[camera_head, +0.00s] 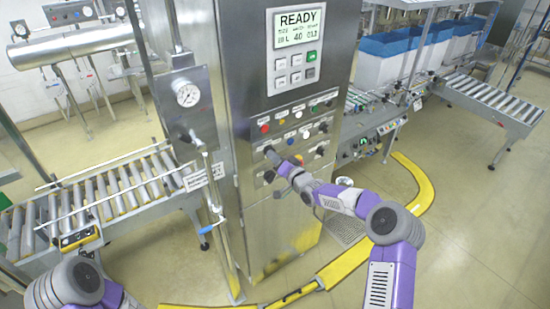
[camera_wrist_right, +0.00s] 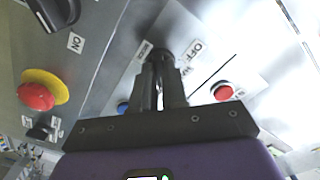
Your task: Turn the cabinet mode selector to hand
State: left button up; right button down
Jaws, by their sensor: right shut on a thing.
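The steel cabinet (camera_head: 225,95) stands in the middle of the head view, with rows of buttons and selectors below its READY display (camera_head: 297,27). My right gripper (camera_head: 271,154) reaches its control panel from the right, at the lower left of the controls. In the right wrist view the two dark fingers (camera_wrist_right: 161,84) are shut on a black selector knob (camera_wrist_right: 160,52). The fingers hide much of the knob, and its pointer direction cannot be told. An OFF label (camera_wrist_right: 194,47) is beside it; another small label (camera_wrist_right: 143,48) is unreadable. My left gripper is out of view.
In the right wrist view, a red mushroom button on a yellow ring (camera_wrist_right: 37,92) and another black selector (camera_wrist_right: 58,12) by an ON label are left. A red button (camera_wrist_right: 223,92) and a blue button (camera_wrist_right: 122,107) flank the fingers. A roller conveyor (camera_head: 110,190) lies left of the cabinet.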

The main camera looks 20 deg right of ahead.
jog(key=shift+n+b, duration=4.4)
jog(key=shift+b, duration=1.2)
jog(key=c, duration=1.2)
grip_release()
jog(key=shift+o, duration=0.2)
jog(key=shift+d, duration=0.1)
